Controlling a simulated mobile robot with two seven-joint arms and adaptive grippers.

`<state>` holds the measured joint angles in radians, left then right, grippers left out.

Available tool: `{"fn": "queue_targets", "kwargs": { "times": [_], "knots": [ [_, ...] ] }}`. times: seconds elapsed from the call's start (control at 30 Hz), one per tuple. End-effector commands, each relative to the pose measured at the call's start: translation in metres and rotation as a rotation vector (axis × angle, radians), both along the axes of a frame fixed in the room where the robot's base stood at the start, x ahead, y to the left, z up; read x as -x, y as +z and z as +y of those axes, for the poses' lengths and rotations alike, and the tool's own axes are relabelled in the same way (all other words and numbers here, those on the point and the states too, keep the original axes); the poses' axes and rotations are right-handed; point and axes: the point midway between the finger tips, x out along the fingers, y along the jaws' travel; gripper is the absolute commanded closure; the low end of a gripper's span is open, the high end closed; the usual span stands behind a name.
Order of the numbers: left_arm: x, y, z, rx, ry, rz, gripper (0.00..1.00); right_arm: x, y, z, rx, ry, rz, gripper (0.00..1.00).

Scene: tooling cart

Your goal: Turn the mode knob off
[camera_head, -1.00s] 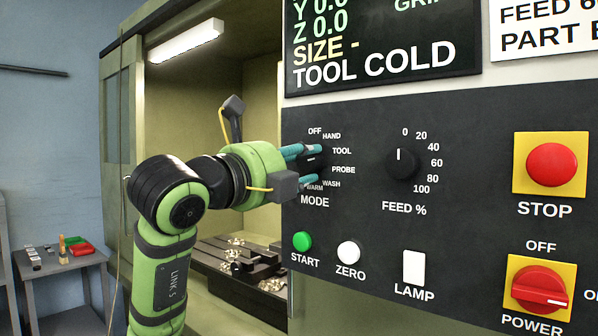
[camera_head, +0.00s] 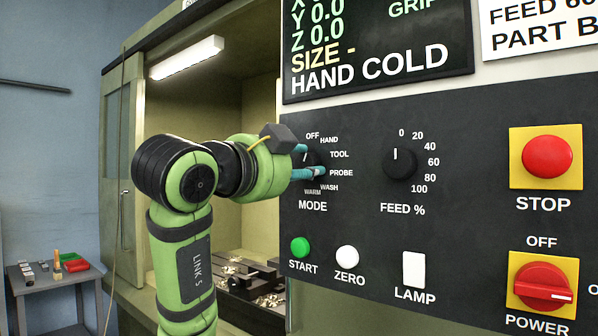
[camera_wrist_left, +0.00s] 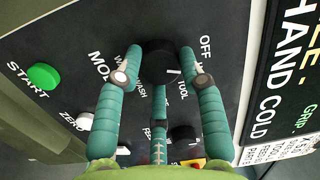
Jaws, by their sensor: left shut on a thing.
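The black mode knob (camera_head: 314,158) sits on the dark panel, ringed by the labels OFF, HAND, TOOL, PROBE, WASH and WARM. It also shows in the left wrist view (camera_wrist_left: 157,58), between my fingers. My left gripper (camera_head: 309,162) is shut on the knob, its teal fingers partly covering it in the head view. The display (camera_head: 375,55) reads HAND COLD. My right gripper is not in view.
The feed knob (camera_head: 400,163) is right of the mode knob. Below are the green start button (camera_head: 300,247), white zero button (camera_head: 347,257) and lamp switch (camera_head: 414,269). The red stop button (camera_head: 547,157) and power switch (camera_head: 542,287) are at the right.

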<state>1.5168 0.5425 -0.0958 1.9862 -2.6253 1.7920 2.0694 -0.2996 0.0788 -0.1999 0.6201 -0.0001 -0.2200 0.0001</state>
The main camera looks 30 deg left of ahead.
Motion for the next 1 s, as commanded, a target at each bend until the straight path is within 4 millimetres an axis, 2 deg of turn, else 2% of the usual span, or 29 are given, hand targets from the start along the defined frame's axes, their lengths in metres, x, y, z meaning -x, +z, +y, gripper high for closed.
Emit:
{"fn": "queue_targets", "kwargs": {
  "times": [0.4, 0.7, 1.0],
  "knots": [
    [0.0015, 0.0038, 0.0019, 0.301, 0.005, 0.009, 0.93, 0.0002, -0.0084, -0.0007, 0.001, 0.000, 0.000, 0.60],
    [0.0012, 0.0035, 0.0022, 0.389, 0.006, 0.019, 0.93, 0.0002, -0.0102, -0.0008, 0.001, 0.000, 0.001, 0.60],
    [0.0010, 0.0029, 0.0022, 0.403, 0.007, 0.023, 0.93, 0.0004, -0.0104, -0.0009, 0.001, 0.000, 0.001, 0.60]
  ]
}}
